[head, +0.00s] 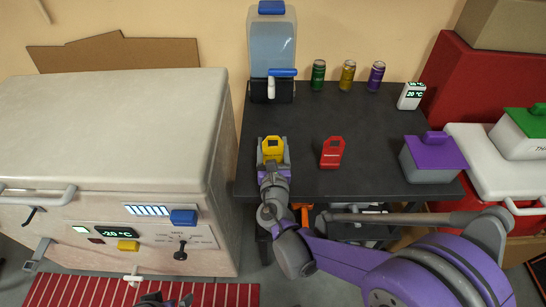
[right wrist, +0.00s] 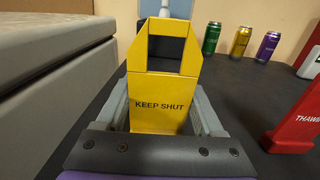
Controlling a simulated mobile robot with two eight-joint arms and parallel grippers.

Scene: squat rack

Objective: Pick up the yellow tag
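The yellow tag (head: 272,148), marked "KEEP SHUT", stands upright at the left front of the dark table. It also fills the middle of the right wrist view (right wrist: 160,95). My right gripper (head: 273,158) is at the tag, with one finger on each side of its lower part. The fingers (right wrist: 160,118) look spread, with narrow gaps beside the tag, so it appears open around it. The tag's foot is hidden behind the gripper's front. Part of my left gripper (head: 165,300) shows at the bottom edge of the head view, cut off.
A red tag (head: 332,152) stands to the right on the dark table (head: 310,115). Behind are a water dispenser (head: 272,50) and green (head: 318,75), gold (head: 347,75) and purple (head: 376,76) cans. A purple-lidded box (head: 433,158) is right; a large white chest (head: 110,130) is left.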

